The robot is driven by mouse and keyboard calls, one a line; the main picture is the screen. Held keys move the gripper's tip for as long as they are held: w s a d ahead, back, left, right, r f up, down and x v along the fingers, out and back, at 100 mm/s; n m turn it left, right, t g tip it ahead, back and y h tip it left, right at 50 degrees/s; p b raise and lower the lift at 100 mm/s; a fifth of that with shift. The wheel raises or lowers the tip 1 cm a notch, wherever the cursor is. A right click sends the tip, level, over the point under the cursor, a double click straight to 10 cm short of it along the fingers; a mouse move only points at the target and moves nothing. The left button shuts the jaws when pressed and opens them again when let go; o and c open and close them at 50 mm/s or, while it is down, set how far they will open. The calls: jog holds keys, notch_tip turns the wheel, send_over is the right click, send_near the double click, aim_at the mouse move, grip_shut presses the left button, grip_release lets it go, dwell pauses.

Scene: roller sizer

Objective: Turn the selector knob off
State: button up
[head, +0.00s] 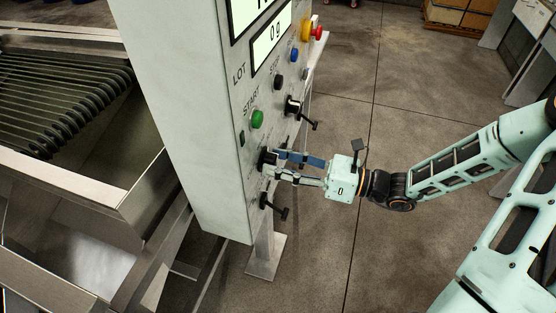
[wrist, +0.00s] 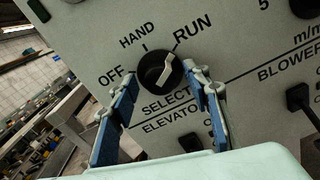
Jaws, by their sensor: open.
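The selector knob (wrist: 160,72) is round and black with a pale bar across it, below the labels OFF, HAND and RUN. The bar slants, its upper end toward the RUN mark at upper right. In the head view the knob (head: 265,158) sits low on the grey panel, partly hidden by my fingers. My gripper (head: 278,165) is open at the panel face, reaching in from the right. In the wrist view my gripper (wrist: 162,80) has one blue finger on each side of the knob, with visible gaps. Contact with the knob is not apparent.
A black lever (head: 298,106) sticks out above my gripper and another lever (head: 275,207) below it. A green START button (head: 257,119) and a red emergency button (head: 318,33) are on the panel (head: 185,100). Open floor (head: 400,100) lies to the right.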

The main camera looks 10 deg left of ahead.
jog(key=shift+a, duration=0.3)
jog(key=c, duration=1.2)
jog(key=shift+o, duration=0.2)
